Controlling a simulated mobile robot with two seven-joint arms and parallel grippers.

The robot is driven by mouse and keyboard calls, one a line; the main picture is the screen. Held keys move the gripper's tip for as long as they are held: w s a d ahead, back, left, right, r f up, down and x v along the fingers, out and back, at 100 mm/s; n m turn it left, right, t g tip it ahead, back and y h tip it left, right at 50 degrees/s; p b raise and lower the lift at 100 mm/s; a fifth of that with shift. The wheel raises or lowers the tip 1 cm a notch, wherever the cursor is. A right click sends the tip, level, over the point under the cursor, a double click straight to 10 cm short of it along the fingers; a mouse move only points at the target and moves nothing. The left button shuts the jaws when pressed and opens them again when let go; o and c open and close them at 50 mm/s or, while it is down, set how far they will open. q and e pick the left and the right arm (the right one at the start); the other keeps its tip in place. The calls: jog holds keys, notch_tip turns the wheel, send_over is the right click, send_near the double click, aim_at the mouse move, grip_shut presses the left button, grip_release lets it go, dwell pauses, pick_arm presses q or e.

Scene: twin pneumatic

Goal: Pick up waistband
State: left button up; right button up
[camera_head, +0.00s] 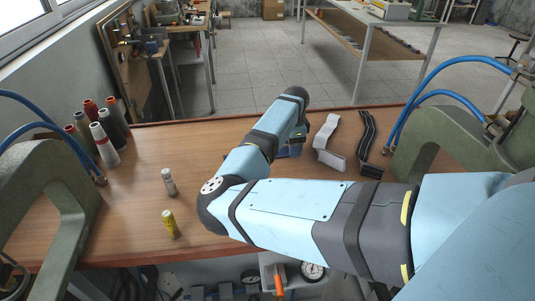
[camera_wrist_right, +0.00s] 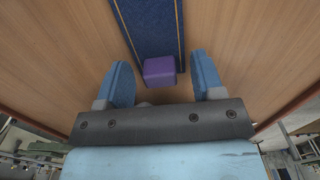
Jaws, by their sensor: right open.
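The waistband (camera_wrist_right: 152,25) is a dark blue denim strip with yellow stitching in the right wrist view, lying on the wooden table. A purple block-like piece (camera_wrist_right: 160,71) is at its near end. My right gripper (camera_wrist_right: 163,66) is open, with one finger on each side of the purple piece and no contact visible. In the head view, a small blue patch (camera_head: 290,150) shows beside my right forearm, which hides most of that spot and the gripper. My left gripper is not in view.
A white strip (camera_head: 328,143) and a black strip (camera_head: 368,143) lie right of the arm. Green presses (camera_head: 45,175) with blue hoses stand at both sides. Several thread cones (camera_head: 104,145) stand at left, with a white bottle (camera_head: 169,182) and a yellow one (camera_head: 170,224) nearer.

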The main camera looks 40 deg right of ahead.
jog(key=shift+f, duration=0.15)
jog(key=c, duration=0.6)
notch_tip(320, 180, up, 20)
jog(key=shift+r, duration=0.1)
